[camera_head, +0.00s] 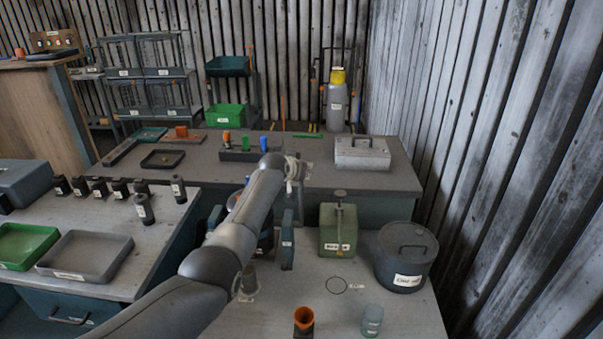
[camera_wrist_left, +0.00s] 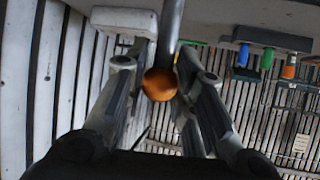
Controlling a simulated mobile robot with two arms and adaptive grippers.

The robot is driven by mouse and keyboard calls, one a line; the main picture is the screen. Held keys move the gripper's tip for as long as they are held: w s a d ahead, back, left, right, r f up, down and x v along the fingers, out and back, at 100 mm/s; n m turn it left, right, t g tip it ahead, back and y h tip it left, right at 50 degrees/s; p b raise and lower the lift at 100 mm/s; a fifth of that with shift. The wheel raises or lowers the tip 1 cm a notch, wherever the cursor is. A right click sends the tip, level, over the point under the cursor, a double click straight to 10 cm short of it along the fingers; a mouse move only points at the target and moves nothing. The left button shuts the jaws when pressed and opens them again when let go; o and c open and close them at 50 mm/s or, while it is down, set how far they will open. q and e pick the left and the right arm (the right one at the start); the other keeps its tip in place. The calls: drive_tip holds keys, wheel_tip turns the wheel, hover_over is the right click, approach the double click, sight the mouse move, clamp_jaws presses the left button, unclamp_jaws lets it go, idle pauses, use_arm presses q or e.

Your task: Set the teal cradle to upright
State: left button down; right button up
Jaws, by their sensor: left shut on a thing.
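A dark teal-blue cradle (camera_head: 288,240) stands on the front bench in the head view. My left arm crosses in front of it, so its middle is hidden and I cannot tell how far it is tilted. In the left wrist view my left gripper (camera_wrist_left: 157,82) has its fingers on both sides of an orange ball knob (camera_wrist_left: 159,86) on a grey rod (camera_wrist_left: 170,28), and it is shut on it. My right gripper is not in view.
A green canister (camera_head: 338,232) stands right of the cradle, with a dark lidded pot (camera_head: 405,258) beyond. An orange-topped cup (camera_head: 304,319) and a glass jar (camera_head: 372,320) stand in front. Trays (camera_head: 85,255) and small black containers (camera_head: 143,209) lie on the left bench.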

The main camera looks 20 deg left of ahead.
use_arm(q)
drive_tip(key=shift+w+a+r, duration=0.15)
drive_tip(key=shift+w+r, duration=0.1)
drive_tip(key=shift+w, duration=0.15)
drive_tip(key=c, duration=1.6)
unclamp_jaws()
drive_tip(key=o, duration=0.4)
drive_tip(key=shift+f, duration=0.15)
drive_tip(key=shift+s, duration=0.15)
drive_tip(key=shift+s+r, duration=0.35)
drive_tip(key=shift+s, duration=0.25)
drive_tip(key=shift+v, duration=5.2)
